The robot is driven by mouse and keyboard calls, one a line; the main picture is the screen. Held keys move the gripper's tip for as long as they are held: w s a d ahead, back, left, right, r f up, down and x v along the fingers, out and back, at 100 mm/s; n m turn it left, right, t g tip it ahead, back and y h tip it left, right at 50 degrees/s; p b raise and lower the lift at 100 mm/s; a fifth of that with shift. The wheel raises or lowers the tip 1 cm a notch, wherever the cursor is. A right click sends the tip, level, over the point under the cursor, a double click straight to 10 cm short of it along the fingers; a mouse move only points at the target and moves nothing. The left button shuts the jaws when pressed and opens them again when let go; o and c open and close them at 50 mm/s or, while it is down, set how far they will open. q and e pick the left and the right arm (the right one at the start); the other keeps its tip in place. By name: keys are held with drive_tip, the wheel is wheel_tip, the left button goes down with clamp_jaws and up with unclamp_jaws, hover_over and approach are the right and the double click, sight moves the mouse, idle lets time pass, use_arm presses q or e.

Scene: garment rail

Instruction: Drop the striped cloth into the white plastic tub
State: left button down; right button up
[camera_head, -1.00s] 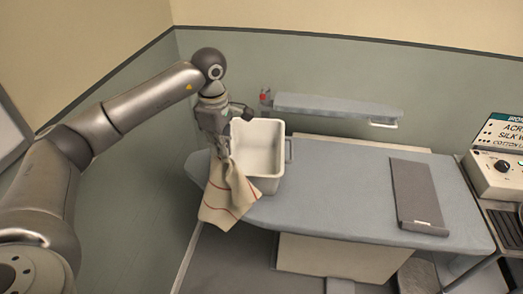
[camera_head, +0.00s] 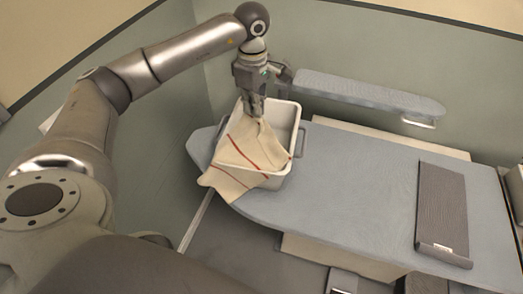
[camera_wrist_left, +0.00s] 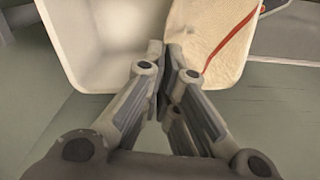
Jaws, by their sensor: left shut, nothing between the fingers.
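The striped cloth (camera_head: 240,160), cream with red stripes, is draped over the near left side of the white plastic tub (camera_head: 291,125). Part of it is in the tub and a corner hangs outside over the rim. My left gripper (camera_head: 257,112) points down over the tub, shut and empty, its fingertips right at the cloth's upper peak. In the left wrist view the shut fingers (camera_wrist_left: 168,50) lie between the pale tub (camera_wrist_left: 95,45) and the cloth (camera_wrist_left: 208,30). My right gripper is not in view.
The tub stands on the left end of a grey-blue ironing board (camera_head: 350,180). A dark grey flat pad (camera_head: 443,210) lies at the board's right. A narrow sleeve board (camera_head: 365,92) is behind. The board's middle is clear.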

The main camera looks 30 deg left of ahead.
use_arm(q)
drive_tip(key=f+b, duration=0.1)
drive_tip(key=f, duration=0.3)
drive_tip(key=shift+w, duration=0.2)
drive_tip(key=c, duration=1.6)
unclamp_jaws()
drive_tip(key=shift+c, duration=0.2)
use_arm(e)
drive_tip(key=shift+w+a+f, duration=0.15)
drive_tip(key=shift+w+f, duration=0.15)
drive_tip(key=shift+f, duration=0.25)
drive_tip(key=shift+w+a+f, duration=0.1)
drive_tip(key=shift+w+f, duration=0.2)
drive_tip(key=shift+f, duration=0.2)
use_arm(q)
drive_tip(key=o, duration=0.6)
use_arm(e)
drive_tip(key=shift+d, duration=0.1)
use_arm(q)
drive_tip(key=shift+o, duration=0.5)
drive_tip(key=o, duration=0.6)
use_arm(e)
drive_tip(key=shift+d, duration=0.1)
